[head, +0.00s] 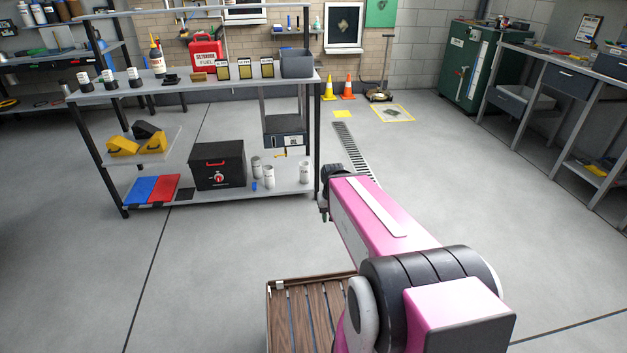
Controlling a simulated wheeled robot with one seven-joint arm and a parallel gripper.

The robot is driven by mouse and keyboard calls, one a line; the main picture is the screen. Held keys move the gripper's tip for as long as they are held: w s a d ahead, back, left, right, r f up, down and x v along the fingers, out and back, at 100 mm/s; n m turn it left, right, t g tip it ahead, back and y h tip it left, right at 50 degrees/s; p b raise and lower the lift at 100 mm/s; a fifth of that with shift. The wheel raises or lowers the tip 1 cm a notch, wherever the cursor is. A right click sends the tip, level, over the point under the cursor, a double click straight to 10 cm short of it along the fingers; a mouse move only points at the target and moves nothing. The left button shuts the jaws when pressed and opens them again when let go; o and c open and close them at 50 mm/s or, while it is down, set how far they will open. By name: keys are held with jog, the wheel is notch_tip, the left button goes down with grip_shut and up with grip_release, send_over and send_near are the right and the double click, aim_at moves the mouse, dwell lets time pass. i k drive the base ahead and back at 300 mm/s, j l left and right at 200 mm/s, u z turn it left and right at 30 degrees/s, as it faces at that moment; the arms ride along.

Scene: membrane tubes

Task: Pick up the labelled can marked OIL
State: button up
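Three small dark and yellow labelled cans (245,69) stand in a row on the top shelf of the workbench, right of its middle. Three black cans with white labels (109,79) stand at the shelf's left end. The writing on all of them is too small to read, so I cannot tell which one is marked OIL. My pink arm reaches forward from the bottom right. My gripper (325,210) is small and dark at the arm's far end, low in front of the bench's right leg and well apart from the cans. Its fingers are too small to judge.
The lower shelf holds a black box (218,165) and several pale cylinders (269,176). A slatted wooden surface (300,310) is near me. The floor (220,250) before the bench is clear.

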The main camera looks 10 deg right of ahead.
aim_at(304, 173)
jog(key=i+l+u, duration=0.1)
jog(key=i+l, duration=0.4)
jog(key=l, duration=0.2)
jog(key=i+l+u, duration=0.25)
jog(key=i+l, duration=0.2)
jog(key=l, duration=0.3)
jog(key=i+l, duration=0.2)
jog(key=l, duration=0.2)
jog(key=i+l+u, duration=0.15)
jog(key=l, duration=0.25)
jog(key=i+l+u, duration=0.1)
jog(key=i+l, duration=0.15)
jog(key=l, duration=0.15)
jog(key=i+l, duration=0.2)
jog(key=l, duration=0.25)
jog(key=u, duration=0.05)
